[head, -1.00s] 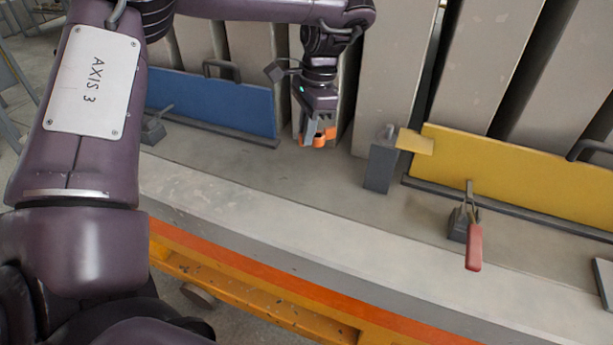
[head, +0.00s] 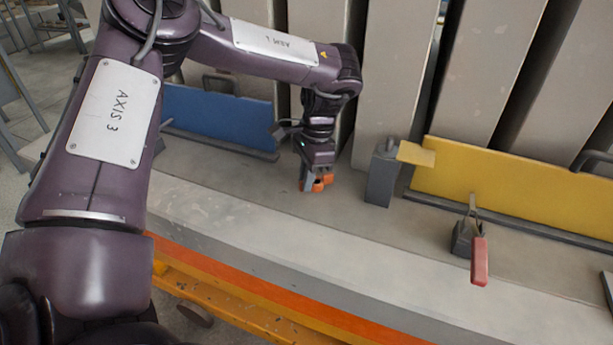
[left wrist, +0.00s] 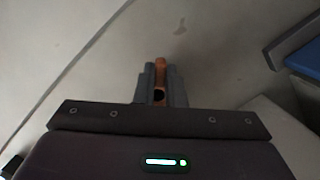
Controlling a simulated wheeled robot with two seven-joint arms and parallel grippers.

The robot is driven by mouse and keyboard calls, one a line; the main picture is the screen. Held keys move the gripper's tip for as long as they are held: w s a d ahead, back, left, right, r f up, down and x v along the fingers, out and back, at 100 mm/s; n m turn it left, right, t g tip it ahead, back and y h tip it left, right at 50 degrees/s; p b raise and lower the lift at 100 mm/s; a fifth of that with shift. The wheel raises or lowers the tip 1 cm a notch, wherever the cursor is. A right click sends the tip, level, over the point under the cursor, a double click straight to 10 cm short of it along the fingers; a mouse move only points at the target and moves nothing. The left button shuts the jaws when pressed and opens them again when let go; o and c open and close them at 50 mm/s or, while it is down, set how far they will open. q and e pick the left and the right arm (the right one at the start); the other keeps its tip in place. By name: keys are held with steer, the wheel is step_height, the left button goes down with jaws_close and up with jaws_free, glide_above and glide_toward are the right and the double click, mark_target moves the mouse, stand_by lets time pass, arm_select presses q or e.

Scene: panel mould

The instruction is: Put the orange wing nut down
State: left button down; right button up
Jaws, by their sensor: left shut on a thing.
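The orange wing nut (head: 318,185) is held at the tips of my left gripper (head: 312,186), low over the grey concrete bed (head: 270,195). The left wrist view also shows the wing nut (left wrist: 160,62) between the two grey fingers (left wrist: 161,84), which are shut on it. A dark round hole shows in its near part. I cannot tell whether the nut touches the surface. My right gripper is in neither view.
A grey post (head: 382,175) with a yellow tab stands right of the gripper. Beyond it are a yellow panel (head: 520,185) and a red-handled clamp (head: 479,260). A blue panel (head: 220,115) is at the back left. The bed in front of the gripper is clear.

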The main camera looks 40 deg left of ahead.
arm_select(q)
steer(key=shift+f, duration=0.15)
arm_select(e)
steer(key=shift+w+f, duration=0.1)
arm_select(q)
steer(key=c, duration=1.5)
jaws_free()
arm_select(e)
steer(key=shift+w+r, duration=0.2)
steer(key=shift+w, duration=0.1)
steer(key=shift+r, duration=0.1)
